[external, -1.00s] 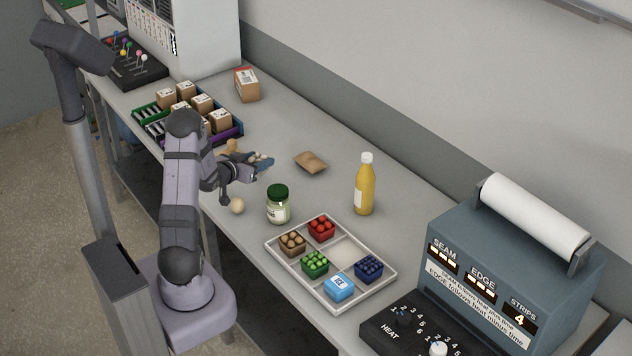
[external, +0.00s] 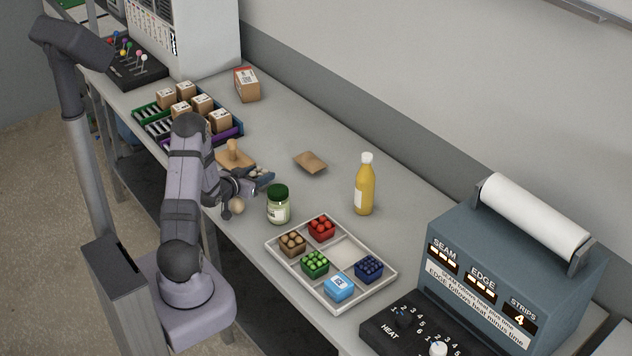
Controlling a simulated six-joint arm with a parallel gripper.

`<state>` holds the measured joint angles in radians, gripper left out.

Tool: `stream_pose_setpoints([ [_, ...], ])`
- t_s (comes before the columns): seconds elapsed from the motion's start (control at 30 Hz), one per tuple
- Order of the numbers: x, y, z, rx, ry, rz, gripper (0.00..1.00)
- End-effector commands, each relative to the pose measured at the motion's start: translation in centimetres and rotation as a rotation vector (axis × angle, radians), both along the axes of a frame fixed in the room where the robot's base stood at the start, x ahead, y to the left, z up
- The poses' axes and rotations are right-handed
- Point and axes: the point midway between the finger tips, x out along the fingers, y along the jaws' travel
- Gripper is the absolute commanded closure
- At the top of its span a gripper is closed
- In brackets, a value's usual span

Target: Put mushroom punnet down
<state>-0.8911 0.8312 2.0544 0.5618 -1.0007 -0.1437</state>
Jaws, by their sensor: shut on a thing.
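My gripper (external: 245,186) is shut on the mushroom punnet (external: 264,178), a small blue-grey tub with pale mushrooms in it. It holds the punnet near the jar with the green lid (external: 278,206), behind and left of it in the picture. The gripper partly hides the punnet. I cannot tell how high above the table the punnet is. The white divided tray (external: 281,269) stands in front of the jar. One of its compartments (external: 349,252), between the red and dark blue punnets, is bare.
The tray holds brown (external: 292,243), red (external: 321,229), green (external: 314,264) and dark blue (external: 368,268) punnets and a light blue box (external: 339,287). A yellow bottle (external: 364,190), a brown packet (external: 310,162), a wooden stamp (external: 235,157) and a round ball (external: 237,206) stand nearby.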

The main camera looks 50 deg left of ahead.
Motion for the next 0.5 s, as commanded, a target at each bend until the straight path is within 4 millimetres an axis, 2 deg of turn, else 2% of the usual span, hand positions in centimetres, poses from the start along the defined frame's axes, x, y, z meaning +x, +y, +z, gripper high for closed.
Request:
stream_pose_setpoints([
  [0.23,0.00,-0.01,-0.46,0.000,0.000,0.000,0.77],
  [0.27,0.00,-0.01,-0.36,0.000,0.000,0.000,0.50],
  [0.3,0.00,-0.01,-0.31,0.000,0.000,0.000,0.41],
  [0.33,-0.01,-0.01,-0.30,0.000,0.001,0.000,0.36],
  [0.5,-0.01,-0.01,-0.30,0.000,0.001,0.000,0.36],
])
